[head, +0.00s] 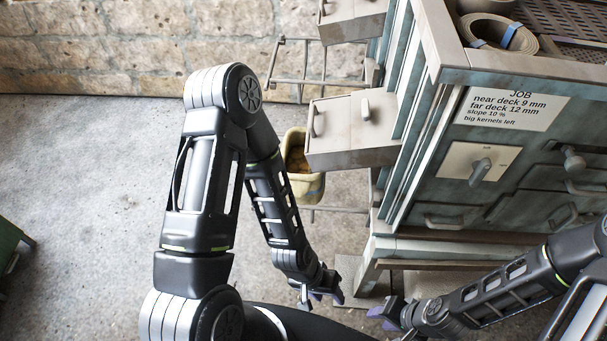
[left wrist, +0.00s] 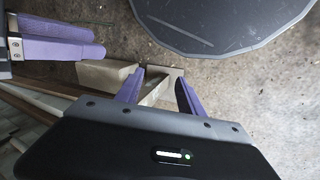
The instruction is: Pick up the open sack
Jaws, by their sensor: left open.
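A yellowish open-topped container (head: 303,181) with grainy yellow contents, which looks like the open sack, stands below the grey spout box at the machine's left side. Its right part is hidden by the spout, and my left forearm passes close in front of its left edge. My left gripper (head: 324,295) is open and empty, low in the head view and well in front of the sack. In the left wrist view its two purple fingers (left wrist: 158,92) stand apart, with no sack between them. My right gripper (head: 384,314) is just to the right; its opening is unclear.
The spout box (head: 350,130) juts left above the sack. A metal rack (head: 303,62) stands by the brick wall.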

